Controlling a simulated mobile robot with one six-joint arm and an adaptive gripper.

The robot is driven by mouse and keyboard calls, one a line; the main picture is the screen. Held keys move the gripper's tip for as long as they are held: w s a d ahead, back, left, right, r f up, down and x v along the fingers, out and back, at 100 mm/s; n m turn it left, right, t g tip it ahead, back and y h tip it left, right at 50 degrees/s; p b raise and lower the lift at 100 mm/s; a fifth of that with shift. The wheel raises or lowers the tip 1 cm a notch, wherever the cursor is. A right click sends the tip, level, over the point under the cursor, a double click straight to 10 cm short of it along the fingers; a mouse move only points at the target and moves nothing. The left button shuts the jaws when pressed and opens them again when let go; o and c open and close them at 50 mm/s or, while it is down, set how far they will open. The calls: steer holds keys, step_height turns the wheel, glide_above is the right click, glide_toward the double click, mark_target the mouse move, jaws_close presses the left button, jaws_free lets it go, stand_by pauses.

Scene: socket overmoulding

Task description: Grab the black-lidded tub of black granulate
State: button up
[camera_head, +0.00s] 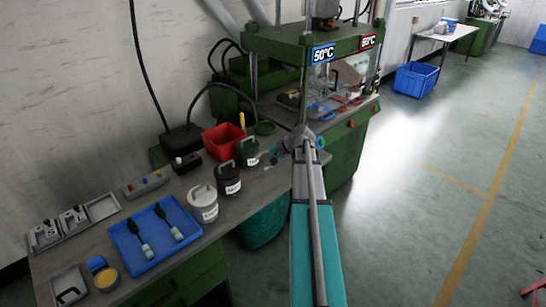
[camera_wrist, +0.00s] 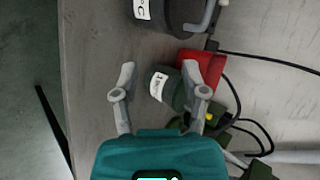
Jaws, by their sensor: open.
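The black-lidded tub (camera_head: 228,174) stands upright on the workbench between a white tub and a green tub, with a label on its front and a handle on top. In the wrist view this dark tub (camera_wrist: 178,18) is at the top edge, partly cut off, beyond my fingertips. My gripper (camera_wrist: 159,74) is open and empty, its fingers spread. The green-lidded tub (camera_wrist: 171,90) shows between the fingers, not gripped. In the head view my gripper (camera_head: 272,157) is small beside the green tub and right of the black tub. The granulate is hidden.
The white tub (camera_head: 203,204) and green tub (camera_head: 249,151) flank the black one closely. A red bin (camera_head: 223,140) stands behind. A blue tray (camera_head: 135,246) with two tools lies left. The green press (camera_head: 300,45) rises at the back right.

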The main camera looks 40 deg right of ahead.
steer(key=s+a+f+n+g+h, duration=0.2)
steer(key=s+a+n, duration=0.2)
steer(key=a, duration=0.8)
steer(key=s+a+f+n+g+h, duration=0.2)
steer(key=s+a+n+g, duration=0.1)
steer(key=a, duration=0.9)
steer(key=s+a+f+n+g+h, duration=0.2)
steer(key=s+a+n, duration=0.3)
steer(key=a, duration=0.7)
steer(key=shift+s, duration=0.5)
steer(key=shift+a+f, duration=0.1)
